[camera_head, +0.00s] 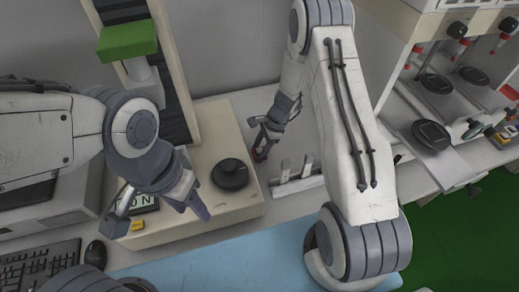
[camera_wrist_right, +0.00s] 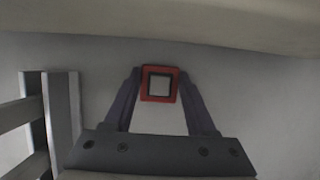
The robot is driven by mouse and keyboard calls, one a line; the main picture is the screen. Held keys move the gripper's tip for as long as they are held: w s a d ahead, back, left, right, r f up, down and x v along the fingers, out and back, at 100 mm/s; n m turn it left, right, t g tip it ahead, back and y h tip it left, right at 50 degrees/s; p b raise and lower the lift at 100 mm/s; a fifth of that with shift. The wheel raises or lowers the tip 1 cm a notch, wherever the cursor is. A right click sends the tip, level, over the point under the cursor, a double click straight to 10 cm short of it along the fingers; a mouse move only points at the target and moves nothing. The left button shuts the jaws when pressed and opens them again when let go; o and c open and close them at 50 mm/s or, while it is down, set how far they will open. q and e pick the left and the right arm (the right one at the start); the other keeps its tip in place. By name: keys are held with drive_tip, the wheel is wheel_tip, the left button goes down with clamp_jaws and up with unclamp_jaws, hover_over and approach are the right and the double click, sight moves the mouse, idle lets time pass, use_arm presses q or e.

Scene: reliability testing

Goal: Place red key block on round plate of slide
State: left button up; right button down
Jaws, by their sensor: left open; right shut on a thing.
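The red key block (camera_wrist_right: 160,99), a red square frame with a pale centre, sits between the fingertips of my right gripper (camera_wrist_right: 160,84) in the right wrist view. In the head view only a small bit of red shows at the right gripper (camera_head: 262,150), beside the white machine. My left gripper (camera_head: 160,212) is open and empty over the front of that machine. At the right, a dark round plate (camera_head: 431,136) sits on the pulled-out slide (camera_head: 453,157), far from my right gripper. Two more dark round plates (camera_head: 437,83) (camera_head: 474,75) lie behind it.
The white machine (camera_head: 190,225) has a black round disc (camera_head: 230,174) on top and a column with a green block (camera_head: 127,40). Small upright metal holders (camera_head: 296,170) stand near my right gripper. A keyboard (camera_head: 40,265) and mouse (camera_head: 96,253) lie at the front left.

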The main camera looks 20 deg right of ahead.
drive_tip(key=shift+f, duration=0.15)
drive_tip(key=shift+c, duration=1)
unclamp_jaws()
